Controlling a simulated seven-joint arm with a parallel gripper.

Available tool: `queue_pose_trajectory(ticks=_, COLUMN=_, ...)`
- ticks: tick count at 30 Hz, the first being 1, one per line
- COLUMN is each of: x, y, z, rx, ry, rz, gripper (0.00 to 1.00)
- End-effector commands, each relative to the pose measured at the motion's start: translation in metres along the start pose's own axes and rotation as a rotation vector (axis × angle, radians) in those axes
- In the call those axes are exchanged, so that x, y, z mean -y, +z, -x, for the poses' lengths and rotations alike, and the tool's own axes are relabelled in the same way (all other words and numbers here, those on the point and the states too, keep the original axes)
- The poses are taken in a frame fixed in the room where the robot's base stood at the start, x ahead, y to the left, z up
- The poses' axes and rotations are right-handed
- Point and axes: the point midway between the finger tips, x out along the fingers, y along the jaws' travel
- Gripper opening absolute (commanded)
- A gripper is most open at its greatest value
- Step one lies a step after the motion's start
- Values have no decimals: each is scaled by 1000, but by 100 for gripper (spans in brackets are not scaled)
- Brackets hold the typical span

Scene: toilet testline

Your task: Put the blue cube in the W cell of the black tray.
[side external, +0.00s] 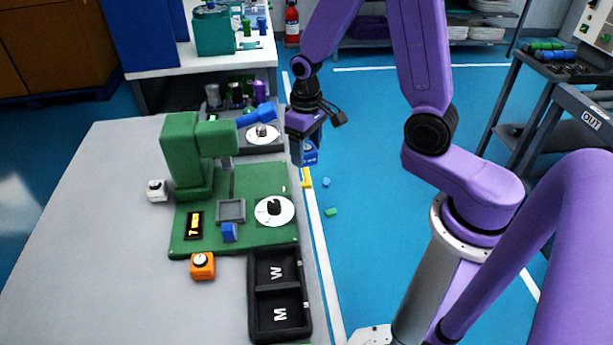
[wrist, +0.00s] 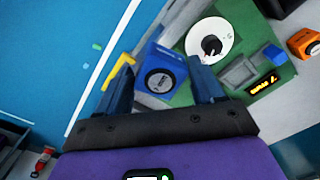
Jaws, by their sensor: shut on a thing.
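My gripper (side external: 308,150) is above the right edge of the table, beyond the green machine. It is shut on a blue cube with a dark round dial (wrist: 160,80), which shows between the two blue fingers in the wrist view. In the side view this blue cube (side external: 311,154) is partly hidden by the gripper. The black tray (side external: 254,305) lies at the near right edge of the table. Its far cell (side external: 277,272) reads W and its near cell (side external: 280,314) reads M. Both cells look empty apart from the letters.
A green machine (side external: 181,150) stands on a green base with a white dial disc (side external: 274,210), a grey square holder (side external: 231,210) and a smaller plain blue block (side external: 229,232). An orange cube (side external: 202,265) and a white cube (side external: 157,190) stand nearby. The left tabletop is clear.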

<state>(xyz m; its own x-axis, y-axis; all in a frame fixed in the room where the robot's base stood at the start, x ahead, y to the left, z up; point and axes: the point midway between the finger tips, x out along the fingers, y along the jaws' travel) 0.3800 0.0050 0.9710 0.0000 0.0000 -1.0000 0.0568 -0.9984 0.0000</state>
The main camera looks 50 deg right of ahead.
Motion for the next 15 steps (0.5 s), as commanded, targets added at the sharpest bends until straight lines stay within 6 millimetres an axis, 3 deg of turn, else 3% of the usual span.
queue_pose_trajectory(ticks=10, x=-4, y=0, z=-2, rx=0, ry=0, rz=-60, gripper=28)
queue_pose_trajectory(ticks=15, x=17, y=-7, z=-1, rx=0, ry=0, rz=-61, gripper=28)
